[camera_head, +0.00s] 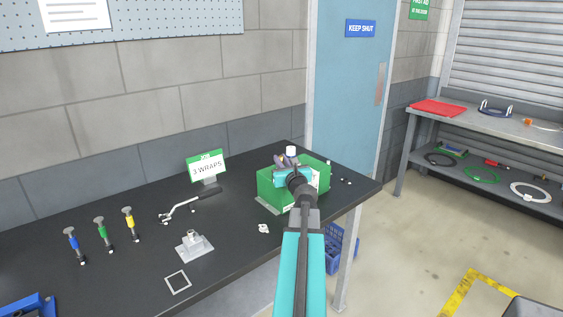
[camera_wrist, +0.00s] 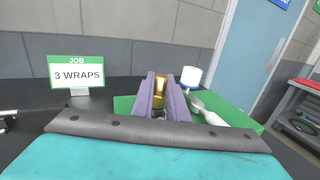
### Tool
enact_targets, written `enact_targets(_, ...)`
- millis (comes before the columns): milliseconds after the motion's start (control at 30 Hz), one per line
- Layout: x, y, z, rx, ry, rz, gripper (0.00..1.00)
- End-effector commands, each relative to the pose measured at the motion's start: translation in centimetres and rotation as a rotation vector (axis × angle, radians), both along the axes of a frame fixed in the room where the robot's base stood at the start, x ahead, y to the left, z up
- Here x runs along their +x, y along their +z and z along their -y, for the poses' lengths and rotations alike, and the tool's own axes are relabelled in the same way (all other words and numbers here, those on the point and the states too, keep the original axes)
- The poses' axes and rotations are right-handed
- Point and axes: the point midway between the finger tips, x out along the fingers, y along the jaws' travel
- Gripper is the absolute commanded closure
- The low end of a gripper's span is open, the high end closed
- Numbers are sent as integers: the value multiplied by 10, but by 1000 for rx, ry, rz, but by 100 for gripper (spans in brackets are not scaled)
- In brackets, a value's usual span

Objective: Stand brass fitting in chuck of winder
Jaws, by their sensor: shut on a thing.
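My gripper (camera_head: 281,162) is over the top of a green box-shaped machine (camera_head: 267,186) at the right end of the bench, which looks like the winder. In the wrist view my gripper (camera_wrist: 160,88) has its purple fingers closed on the brass fitting (camera_wrist: 159,92), which looks upright between them. A white roll (camera_head: 292,151) stands on the machine just beyond the gripper; it also shows in the wrist view (camera_wrist: 191,76), right of the fingers. The chuck is hidden behind my gripper, so I cannot tell whether the fitting touches it.
A "3 WRAPS" sign (camera_head: 207,165) stands left of the machine. A crank-like tool (camera_head: 191,204), a grey metal block (camera_head: 194,245), a square frame (camera_head: 178,282) and coloured-handled tools (camera_head: 101,233) lie or stand further left on the black bench (camera_head: 130,273). A small white piece (camera_head: 264,229) lies nearer the front edge.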

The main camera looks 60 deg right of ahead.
Motion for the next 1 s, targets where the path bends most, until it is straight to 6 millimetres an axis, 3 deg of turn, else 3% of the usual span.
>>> enact_targets(67,0,-1,0,1,0,-1,100)
enact_targets(100,0,-1,0,1,0,-1,80)
enact_targets(200,0,-1,0,1,0,-1,65)
enact_targets(667,-4,-1,-2,1,-1,-1,65)
enact_targets(1000,-23,-1,-19,0,-2,-1,65)
